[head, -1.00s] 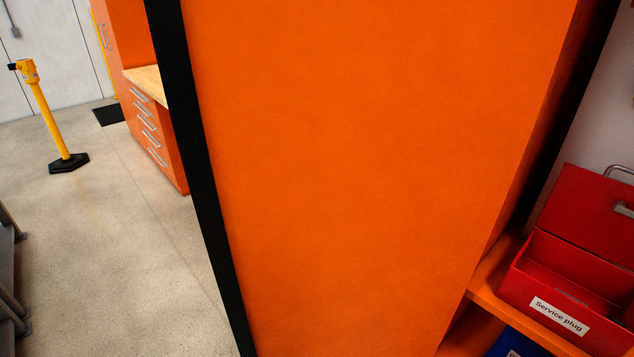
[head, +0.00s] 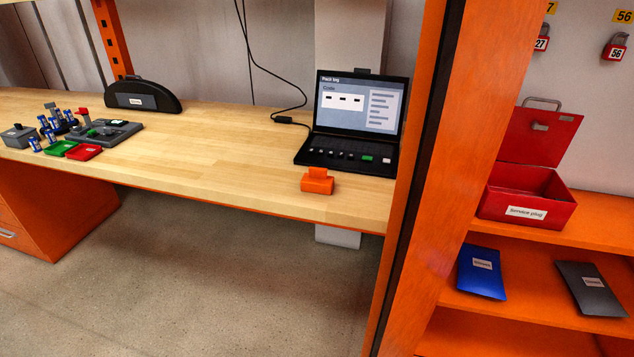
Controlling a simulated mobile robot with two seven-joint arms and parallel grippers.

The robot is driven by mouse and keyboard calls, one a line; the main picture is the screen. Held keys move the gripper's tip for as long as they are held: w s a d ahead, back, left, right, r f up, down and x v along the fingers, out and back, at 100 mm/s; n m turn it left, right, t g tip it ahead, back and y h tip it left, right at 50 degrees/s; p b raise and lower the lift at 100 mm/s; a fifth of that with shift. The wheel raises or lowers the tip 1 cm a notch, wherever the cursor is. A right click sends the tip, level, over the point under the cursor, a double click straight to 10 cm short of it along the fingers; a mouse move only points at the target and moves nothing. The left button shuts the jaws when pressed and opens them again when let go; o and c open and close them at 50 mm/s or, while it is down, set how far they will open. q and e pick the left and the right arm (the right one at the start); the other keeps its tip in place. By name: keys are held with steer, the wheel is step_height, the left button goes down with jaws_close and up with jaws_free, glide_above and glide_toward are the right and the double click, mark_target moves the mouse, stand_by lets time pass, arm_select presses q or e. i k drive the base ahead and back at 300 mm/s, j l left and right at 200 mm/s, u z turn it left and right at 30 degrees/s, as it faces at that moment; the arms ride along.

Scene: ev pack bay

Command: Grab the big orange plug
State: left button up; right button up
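The big orange plug (head: 317,183) sits on the wooden workbench (head: 230,165), close to its front edge and in front of the laptop. It is a squat orange block with a raised grip on top. Nothing touches it. Neither of my grippers shows in the head view.
An open laptop (head: 352,120) stands behind the plug. Small trays, a grey fixture and several blue cylinders crowd the bench's left. An orange upright (head: 425,160) separates the bench from shelves at right, holding an open red box (head: 528,197) labelled "Service plug". Bench around the plug is clear.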

mark_target(317, 181)
steer(key=z, duration=0.7)
steer(key=j+z, duration=0.95)
steer(key=j, duration=0.25)
steer(key=k+j+z, duration=0.15)
steer(key=j+z, duration=0.35)
steer(key=j, duration=0.1)
